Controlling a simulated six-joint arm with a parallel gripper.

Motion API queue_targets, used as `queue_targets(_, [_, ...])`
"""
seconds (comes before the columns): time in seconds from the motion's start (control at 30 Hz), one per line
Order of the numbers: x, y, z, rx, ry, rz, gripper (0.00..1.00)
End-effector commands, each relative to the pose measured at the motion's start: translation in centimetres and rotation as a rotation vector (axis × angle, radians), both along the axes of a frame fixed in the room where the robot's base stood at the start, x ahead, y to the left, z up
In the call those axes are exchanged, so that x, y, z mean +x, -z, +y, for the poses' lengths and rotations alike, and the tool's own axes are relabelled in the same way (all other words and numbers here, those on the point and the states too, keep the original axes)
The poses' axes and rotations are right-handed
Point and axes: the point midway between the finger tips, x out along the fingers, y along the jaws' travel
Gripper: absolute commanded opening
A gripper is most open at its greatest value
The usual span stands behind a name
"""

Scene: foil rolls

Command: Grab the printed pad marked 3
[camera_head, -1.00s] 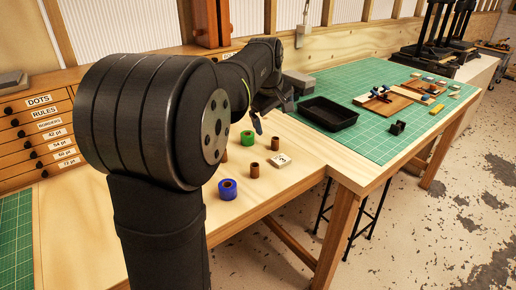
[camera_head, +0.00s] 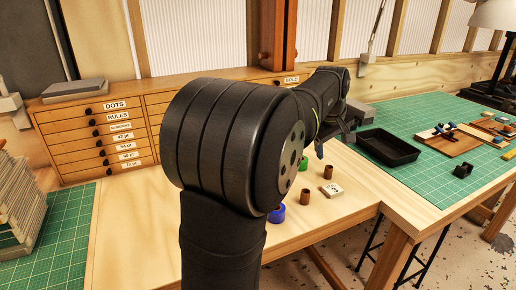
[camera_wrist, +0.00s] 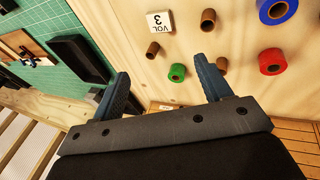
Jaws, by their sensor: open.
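The printed pad marked 3 (camera_head: 332,190) is a small pale block lying on the wooden table, close to the table's right edge in the head view. In the wrist view the pad (camera_wrist: 160,22) appears upside down at the top, reading "VOL 3". My gripper (camera_wrist: 163,85) is open and empty, its two dark fingers spread. The pad lies beyond the fingertips, apart from them. In the head view my arm hides much of the gripper; its end (camera_head: 318,148) shows above the table, behind the pad.
Brown cores (camera_wrist: 208,18) stand around the pad, with a green roll (camera_wrist: 177,72), a red roll (camera_wrist: 272,61) and a blue roll (camera_wrist: 276,10) nearby. A black tray (camera_head: 388,147) sits on the green mat at right. Labelled drawers (camera_head: 95,140) stand behind.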

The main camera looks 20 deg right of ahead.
Motion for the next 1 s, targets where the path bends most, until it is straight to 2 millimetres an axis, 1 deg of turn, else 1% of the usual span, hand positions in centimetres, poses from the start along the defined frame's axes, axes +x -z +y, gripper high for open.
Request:
queue_targets(0.17, [0.1,0.1,0.0,-0.002,-0.01,0.005,0.71])
queue_targets(0.27, [0.3,0.4,0.0,-0.015,-0.072,0.038,0.71])
queue_targets(0.37, [0.9,1.0,0.0,-0.043,-0.218,0.115,0.71])
queue_targets(0.7, [3.6,3.9,0.3,-0.153,-0.956,0.493,0.71])
queue_targets(0.8, [4.2,4.6,0.3,-0.169,-1.14,0.586,0.71])
queue_targets(0.9, [4.6,5.1,0.4,-0.18,-1.279,0.654,0.71])
queue_targets(1.0, [4.9,5.3,0.4,-0.185,-1.365,0.694,0.71])
